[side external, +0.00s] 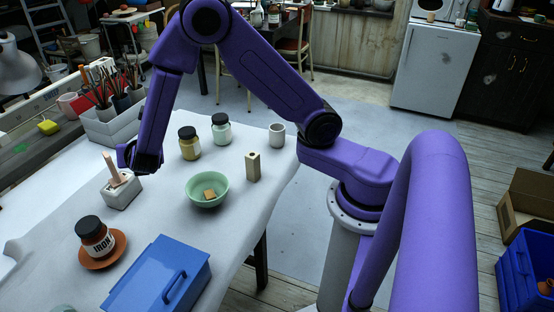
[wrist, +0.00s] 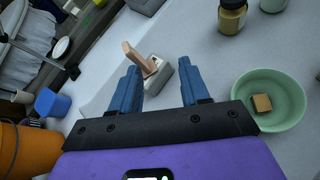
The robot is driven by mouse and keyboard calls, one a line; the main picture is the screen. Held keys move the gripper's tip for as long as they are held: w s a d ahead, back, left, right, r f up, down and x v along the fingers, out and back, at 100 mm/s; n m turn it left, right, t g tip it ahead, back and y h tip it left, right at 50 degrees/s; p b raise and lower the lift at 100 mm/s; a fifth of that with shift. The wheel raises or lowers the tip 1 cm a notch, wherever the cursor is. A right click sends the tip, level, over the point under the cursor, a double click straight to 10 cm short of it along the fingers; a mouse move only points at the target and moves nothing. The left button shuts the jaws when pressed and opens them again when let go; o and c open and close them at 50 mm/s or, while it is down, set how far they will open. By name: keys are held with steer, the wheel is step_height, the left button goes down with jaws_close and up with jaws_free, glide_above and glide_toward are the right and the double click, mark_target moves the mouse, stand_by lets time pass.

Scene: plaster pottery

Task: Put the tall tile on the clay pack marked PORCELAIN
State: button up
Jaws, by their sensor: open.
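A thin tan upright piece (side external: 112,168), which looks like the tall tile, leans in a pale grey block (side external: 121,193) on the table. Both show in the wrist view, the tan piece (wrist: 137,58) and the block (wrist: 157,73), beyond and between my fingers. My gripper (wrist: 159,67) is open, with nothing between its fingers. In the side view my gripper (side external: 130,165) is close to the tan piece, at its right; I cannot tell if they touch. No pack with a readable PORCELAIN label shows in either view.
A green bowl (side external: 207,190) holds a small tan block (side external: 209,194). Nearby stand a beige upright block (side external: 253,167), two dark-lidded jars (side external: 190,143) and a grey cup (side external: 277,135). The IRON jar (side external: 96,238) sits on a terracotta saucer (side external: 119,243); a blue box (side external: 160,280) is in front.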

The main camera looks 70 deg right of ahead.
steer(key=s+d+r+m+g+y, duration=0.1)
steer(key=s+r+m+g+y, duration=0.1)
steer(key=s, duration=1)
steer(key=s+d+r+m+g+y, duration=0.1)
steer(key=s+r+m+g+y, duration=0.1)
steer(key=s+m+g, duration=0.2)
steer(key=s+d+r+m+g+y, duration=0.1)
steer(key=s+m, duration=0.6)
steer(key=s, duration=1.4)
steer(key=r+g+y, duration=0.1)
steer(key=g+y, duration=0.1)
steer(key=g, duration=0.1)
steer(key=shift+d+m, duration=0.3)
steer(key=shift+m, duration=0.1)
